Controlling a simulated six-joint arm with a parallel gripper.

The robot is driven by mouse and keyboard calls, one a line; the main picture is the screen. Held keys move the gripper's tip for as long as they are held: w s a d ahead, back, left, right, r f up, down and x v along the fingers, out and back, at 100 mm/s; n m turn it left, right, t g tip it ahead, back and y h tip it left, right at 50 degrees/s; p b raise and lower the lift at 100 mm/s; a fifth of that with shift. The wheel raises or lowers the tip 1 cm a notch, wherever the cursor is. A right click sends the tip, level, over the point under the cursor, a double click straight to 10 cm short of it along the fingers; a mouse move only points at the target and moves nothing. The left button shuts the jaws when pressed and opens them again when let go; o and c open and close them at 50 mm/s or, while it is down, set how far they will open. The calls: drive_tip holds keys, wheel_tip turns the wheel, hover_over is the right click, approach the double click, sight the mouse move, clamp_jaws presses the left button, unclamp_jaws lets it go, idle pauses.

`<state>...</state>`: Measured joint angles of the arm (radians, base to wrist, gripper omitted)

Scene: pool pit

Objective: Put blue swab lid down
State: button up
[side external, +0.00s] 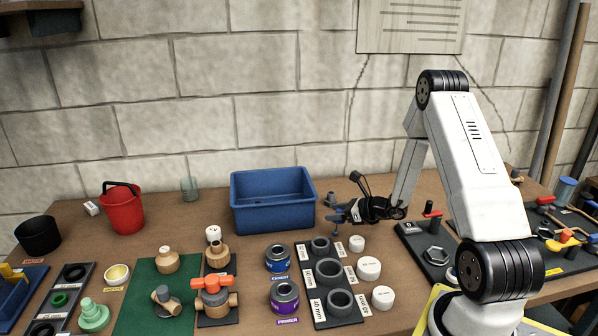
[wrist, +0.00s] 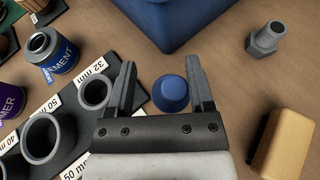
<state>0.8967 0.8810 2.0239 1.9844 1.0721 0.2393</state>
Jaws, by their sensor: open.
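The blue swab lid (wrist: 171,93) shows in the wrist view as a small round blue cap. It lies between the spread fingers of my gripper (wrist: 159,63), with gaps on both sides, and appears to rest on the wooden table. In the side external view my gripper (side external: 338,210) is low over the table, right of the blue bin; the lid is hard to make out there. The blue-labelled cement can (side external: 278,259) stands to the left; in the wrist view the cement can (wrist: 50,49) has an open, dark top.
A blue bin (side external: 272,205) stands behind. A rack of grey pipe rings (side external: 316,317) and the purple primer can (side external: 284,298) are to the left. In the wrist view a grey threaded fitting (wrist: 265,40) and a wooden block (wrist: 284,145) lie right, with bare table between.

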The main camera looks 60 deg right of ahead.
drive_tip(key=shift+v, duration=2.75)
drive_tip(key=a+n+g+y, duration=0.1)
drive_tip(key=a+n+g, duration=0.1)
drive_tip(key=a, duration=0.3)
drive_tip(key=a+r+n+g+y, duration=0.1)
drive_tip(key=a+n+g+y, duration=0.1)
drive_tip(key=a+n, duration=0.3)
drive_tip(key=a+n+g+y, duration=0.1)
drive_tip(key=a+n+g, duration=0.1)
drive_tip(key=a, duration=0.3)
drive_tip(key=shift+s+r+n+g+y, duration=0.15)
drive_tip(key=shift+r+n+g+y, duration=0.2)
drive_tip(key=shift+n, duration=0.35)
drive_tip(key=s+a+r+n+g+h, duration=0.2)
drive_tip(key=a+n, duration=0.4)
drive_tip(key=n, duration=0.6)
drive_tip(key=s+a+r+n+g+h, duration=0.2)
drive_tip(key=a+n+h, duration=0.3)
drive_tip(key=n, duration=0.6)
drive_tip(key=shift+s+a+r+n, duration=0.4)
drive_tip(key=shift+s+a+r, duration=0.2)
drive_tip(key=shift+s, duration=0.3)
drive_tip(key=shift+f, duration=0.1)
